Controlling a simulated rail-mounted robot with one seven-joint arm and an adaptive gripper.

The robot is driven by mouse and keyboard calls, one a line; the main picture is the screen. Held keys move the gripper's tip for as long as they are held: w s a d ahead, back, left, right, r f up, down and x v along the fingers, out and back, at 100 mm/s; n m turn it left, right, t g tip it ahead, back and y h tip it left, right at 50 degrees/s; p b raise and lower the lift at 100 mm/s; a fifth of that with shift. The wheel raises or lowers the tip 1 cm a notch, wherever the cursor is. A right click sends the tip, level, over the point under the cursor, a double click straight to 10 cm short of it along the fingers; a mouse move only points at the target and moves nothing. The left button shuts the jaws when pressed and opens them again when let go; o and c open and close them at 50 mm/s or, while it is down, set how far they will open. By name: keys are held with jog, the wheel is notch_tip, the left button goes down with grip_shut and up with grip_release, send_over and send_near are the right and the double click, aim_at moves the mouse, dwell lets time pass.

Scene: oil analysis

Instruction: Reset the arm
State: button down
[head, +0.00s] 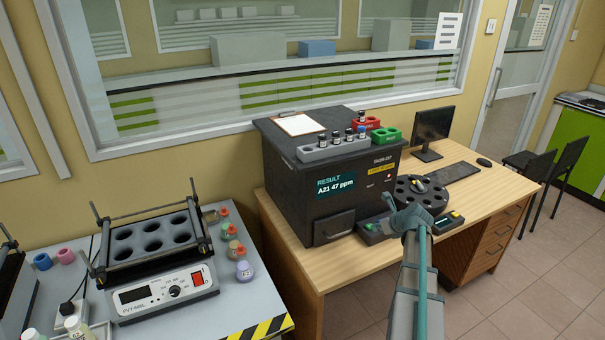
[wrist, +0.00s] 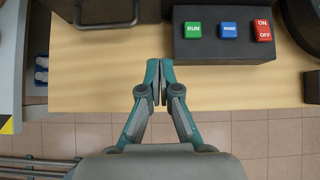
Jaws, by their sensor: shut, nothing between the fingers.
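My gripper (wrist: 160,84) shows in the wrist view with its two fingertips together and nothing between them. It is over the front edge of the wooden desk (wrist: 85,60), left of and below the button panel in the picture. In the head view my arm reaches up from the bottom right, and the gripper (head: 397,212) is in front of the black analyser and its round sample carousel (head: 424,201). The gripper hides part of the button area there.
The button panel (wrist: 210,52) has green, blue and red buttons. The black analyser (head: 290,190) reads "A21 47 ppm"; vial racks (head: 335,149) and a clipboard (head: 298,124) are on top. A monitor (head: 433,127) stands behind. A shaker (head: 160,265) is at left. Tiled floor lies below the desk edge.

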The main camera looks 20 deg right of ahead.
jog(key=s+a+f+n+g+y, duration=0.1)
jog(key=s+a+f+n+g, duration=0.3)
jog(key=s+a+f+n, duration=0.7)
jog(key=s+a+f+n+g, duration=0.4)
jog(key=s+a+f+n, duration=0.4)
jog(key=f+n, duration=0.45)
jog(key=s+a+f+n+g, duration=0.2)
jog(key=s+a, duration=0.4)
jog(key=s, duration=0.3)
jog(key=s+a+f+n+g+h, duration=0.1)
jog(key=s+a+f+n+g, duration=0.2)
jog(key=s, duration=0.7)
jog(key=s+a+f+n+g+h, duration=0.1)
jog(key=s+a+f+n+g, duration=0.1)
jog(key=s+a+f+n, duration=0.4)
jog(key=s+a+f, duration=0.1)
jog(key=s+a, duration=0.2)
jog(key=a, duration=0.1)
jog(key=shift+s+a+f+g, duration=0.2)
jog(key=shift+s+g, duration=0.15)
jog(key=shift+g, duration=0.05)
